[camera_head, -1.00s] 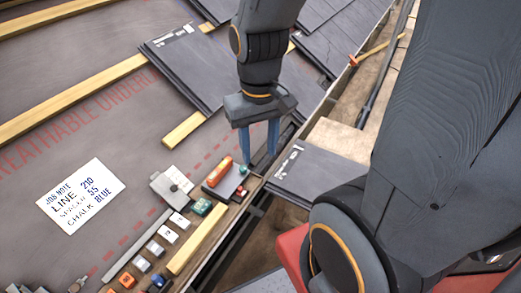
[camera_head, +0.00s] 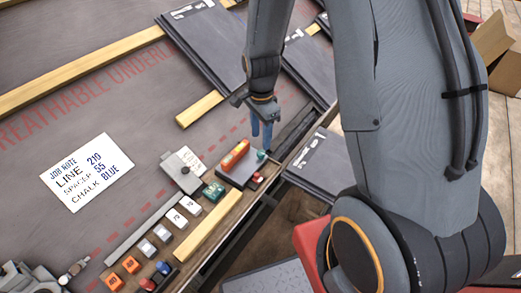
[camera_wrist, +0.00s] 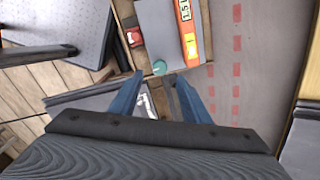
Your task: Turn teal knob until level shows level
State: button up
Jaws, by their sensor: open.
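The teal knob (camera_wrist: 159,67) shows in the wrist view at the near edge of a grey plate (camera_wrist: 155,30), ahead of my fingertips and roughly between them. In the head view the knob (camera_head: 262,155) is a small teal spot at the plate's right end. An orange level (camera_wrist: 189,35) with a yellow part lies along the plate; it also shows in the head view (camera_head: 236,155). Its reading is too small to tell. My gripper (camera_wrist: 160,80) is open, with blue fingers apart and nothing between them. In the head view my gripper (camera_head: 262,138) is just behind the knob.
A red button-like part (camera_wrist: 134,37) sits beside the plate. A job note (camera_head: 87,172) lies on the underlay at left. Several small blocks, a wooden strip (camera_head: 208,226) and a grey tool (camera_head: 183,170) lie near the edge. Dark slates (camera_head: 322,165) lie at right.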

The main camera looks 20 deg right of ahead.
aim_at(261, 153)
notch_tip(261, 153, down, 7)
jog(key=shift+r, duration=0.2)
jog(key=shift+c, duration=0.4)
jog(key=c, duration=1)
jog(key=shift+o, duration=0.2)
jog(key=shift+r+n, duration=0.1)
jog(key=shift+n, duration=0.3)
